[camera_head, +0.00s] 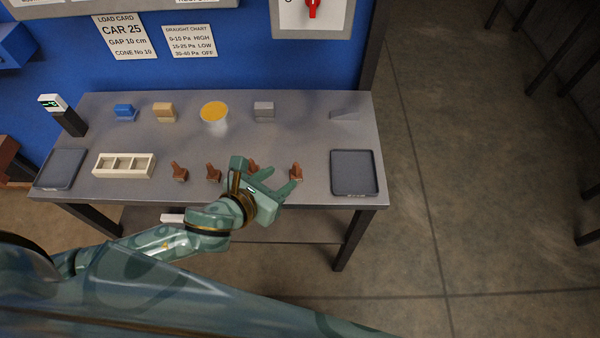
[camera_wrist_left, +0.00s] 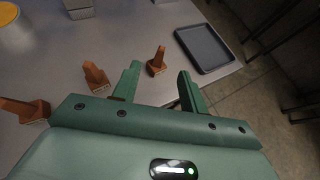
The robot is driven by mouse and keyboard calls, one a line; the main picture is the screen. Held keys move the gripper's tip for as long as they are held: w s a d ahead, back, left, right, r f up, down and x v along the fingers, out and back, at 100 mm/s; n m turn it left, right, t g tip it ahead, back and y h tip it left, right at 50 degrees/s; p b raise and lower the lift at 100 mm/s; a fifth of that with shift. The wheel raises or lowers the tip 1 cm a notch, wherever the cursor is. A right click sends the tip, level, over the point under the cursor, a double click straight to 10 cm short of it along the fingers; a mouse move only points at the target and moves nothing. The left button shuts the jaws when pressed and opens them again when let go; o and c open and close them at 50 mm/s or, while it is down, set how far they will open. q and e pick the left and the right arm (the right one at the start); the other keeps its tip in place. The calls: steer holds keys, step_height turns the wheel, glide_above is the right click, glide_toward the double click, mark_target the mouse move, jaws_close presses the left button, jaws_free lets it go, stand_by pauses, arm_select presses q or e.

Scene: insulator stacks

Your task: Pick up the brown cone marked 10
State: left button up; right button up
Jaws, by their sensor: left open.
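Several brown cones stand in a row along the front of the grey table: a far-left one (camera_head: 180,173), one to its right (camera_head: 213,174), one partly hidden behind my left gripper (camera_head: 253,166), and the rightmost one (camera_head: 296,173). Their markings are too small to read, so I cannot tell which is 10. My left gripper (camera_head: 270,178) is open and empty at the table's front edge. In the left wrist view, the rightmost cone (camera_wrist_left: 157,63) stands beyond and between the two fingertips (camera_wrist_left: 158,76). Another cone (camera_wrist_left: 95,77) is left of the fingers. My right gripper is not in view.
A dark tray (camera_head: 354,192) lies right of the cones, another (camera_head: 60,184) at far left. A cream slotted rack (camera_head: 124,178) is left of the cones. Behind stand a yellow-topped pot (camera_head: 214,122) and blue (camera_head: 125,112), tan (camera_head: 164,112) and grey (camera_head: 264,111) blocks.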

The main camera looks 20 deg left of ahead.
mark_target(294, 169)
arm_select(q)
steer(key=x, duration=0.3)
steer(key=shift+b, duration=0.35)
steer(key=b+x, duration=0.2)
steer(key=x, duration=0.3)
steer(key=shift+w, duration=0.1)
jaws_close()
